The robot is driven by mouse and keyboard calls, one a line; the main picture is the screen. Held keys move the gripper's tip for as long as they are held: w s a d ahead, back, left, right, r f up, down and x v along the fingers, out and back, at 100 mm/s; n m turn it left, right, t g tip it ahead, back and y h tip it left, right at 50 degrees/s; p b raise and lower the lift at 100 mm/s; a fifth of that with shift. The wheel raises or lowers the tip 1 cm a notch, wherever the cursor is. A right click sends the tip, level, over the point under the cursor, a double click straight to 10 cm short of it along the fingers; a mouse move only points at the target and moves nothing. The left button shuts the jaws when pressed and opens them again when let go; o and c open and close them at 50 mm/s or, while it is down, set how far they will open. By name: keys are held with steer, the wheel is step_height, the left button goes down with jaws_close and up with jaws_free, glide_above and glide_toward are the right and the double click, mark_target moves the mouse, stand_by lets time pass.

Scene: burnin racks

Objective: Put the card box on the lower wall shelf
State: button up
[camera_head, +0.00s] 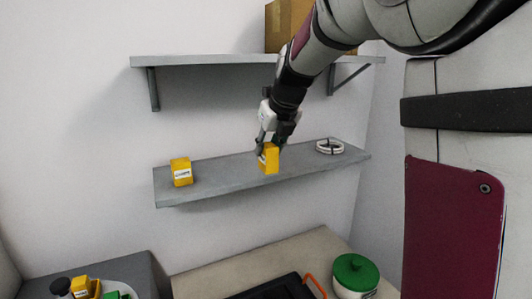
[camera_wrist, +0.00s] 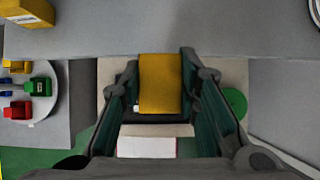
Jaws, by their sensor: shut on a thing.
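In the wrist view the card box (camera_wrist: 160,85) sits between both fingers. The lower wall shelf (camera_head: 225,173) is a grey board. In the head view the card box overlaps its front edge; in the wrist view most of the box shows just outside the edge of the shelf (camera_wrist: 110,30). I cannot tell whether the box touches the shelf.
Another yellow box (camera_head: 181,172) stands at the shelf's left; a white ring-shaped item (camera_head: 329,146) lies at its right. The upper shelf (camera_head: 200,60) holds a brown carton (camera_head: 284,22). Below are a green-lidded pot (camera_head: 355,273), a black tray (camera_head: 275,290) and a plate of small items (camera_head: 122,288).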

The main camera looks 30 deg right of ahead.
steer(key=shift+w+d+f+p, duration=0.15)
steer(key=shift+w+d+f, duration=0.6)
steer(key=shift+w+d, duration=1.25)
steer(key=shift+w+d+f+p, duration=0.1)
steer(key=shift+w+d+f, duration=0.65)
steer(key=shift+w+d, duration=1.15)
steer(key=shift+w+d+f+p, duration=0.15)
steer(key=shift+w+d+f, duration=0.6)
steer(key=shift+w+d, duration=1.25)
steer(key=shift+w+a+f, duration=0.25)
steer(key=shift+w, duration=0.05)
steer(key=o, duration=1.2)
steer(key=shift+c, duration=0.2)
